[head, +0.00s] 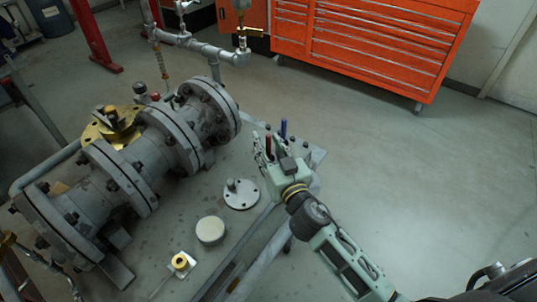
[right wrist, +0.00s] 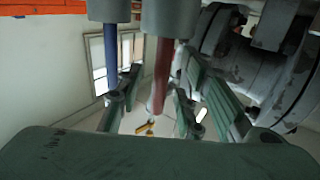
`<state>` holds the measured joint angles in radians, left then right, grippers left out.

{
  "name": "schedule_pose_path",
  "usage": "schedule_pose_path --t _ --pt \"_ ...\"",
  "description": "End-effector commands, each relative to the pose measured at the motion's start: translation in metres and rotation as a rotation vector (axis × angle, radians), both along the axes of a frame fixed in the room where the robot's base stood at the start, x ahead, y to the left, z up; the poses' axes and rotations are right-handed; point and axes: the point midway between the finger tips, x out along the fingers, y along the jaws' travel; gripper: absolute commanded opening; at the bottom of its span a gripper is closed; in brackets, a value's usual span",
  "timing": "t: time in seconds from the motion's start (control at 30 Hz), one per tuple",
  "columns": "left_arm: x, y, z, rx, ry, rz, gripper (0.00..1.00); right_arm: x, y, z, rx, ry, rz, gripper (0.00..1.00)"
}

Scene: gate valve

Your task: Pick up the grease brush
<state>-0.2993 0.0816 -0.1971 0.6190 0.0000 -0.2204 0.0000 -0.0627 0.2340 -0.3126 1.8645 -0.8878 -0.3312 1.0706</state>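My right gripper (head: 264,150) is at the right edge of the metal bench, its green fingers pointing away from me. A red handle (head: 268,142) and a blue handle (head: 284,128) stand upright beside it. In the right wrist view, the red handle (right wrist: 163,75) lies between the spread fingers (right wrist: 150,105), with no clear contact. The blue handle (right wrist: 111,60) is outside them, to the left. Both handles meet grey cylinders at the top of that view. No bristles show, so I cannot tell for certain which handle is the grease brush. My left gripper is out of view.
A large flanged valve (head: 140,160) fills the left of the bench (head: 200,280). A bolted disc (head: 241,194), a round pale tin (head: 210,230) and a small brass piece (head: 180,262) lie near its front right. An orange tool cabinet (head: 370,45) stands behind.

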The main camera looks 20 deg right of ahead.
Motion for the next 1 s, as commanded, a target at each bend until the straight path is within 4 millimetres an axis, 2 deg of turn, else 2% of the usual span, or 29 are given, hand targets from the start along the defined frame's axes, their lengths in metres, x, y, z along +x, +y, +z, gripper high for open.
schedule_pose_path --t 0.07,0.43,0.77,0.87,1.0 --pt "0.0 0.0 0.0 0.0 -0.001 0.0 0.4 0.0 0.0 0.0 0.0 0.0 0.0 0.31" --pt "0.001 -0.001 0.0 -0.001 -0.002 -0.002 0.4 0.0 0.0 0.0 -0.001 0.0 0.0 0.0" --pt "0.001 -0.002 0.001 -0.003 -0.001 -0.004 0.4 0.0 0.0 0.002 -0.001 -0.002 0.0 0.0" --pt "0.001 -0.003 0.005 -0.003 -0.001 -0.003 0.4 0.0 0.0 0.013 -0.001 -0.004 0.0 0.0" --pt "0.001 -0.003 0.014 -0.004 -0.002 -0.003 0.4 0.0 0.0 0.039 -0.002 -0.006 0.002 0.0"
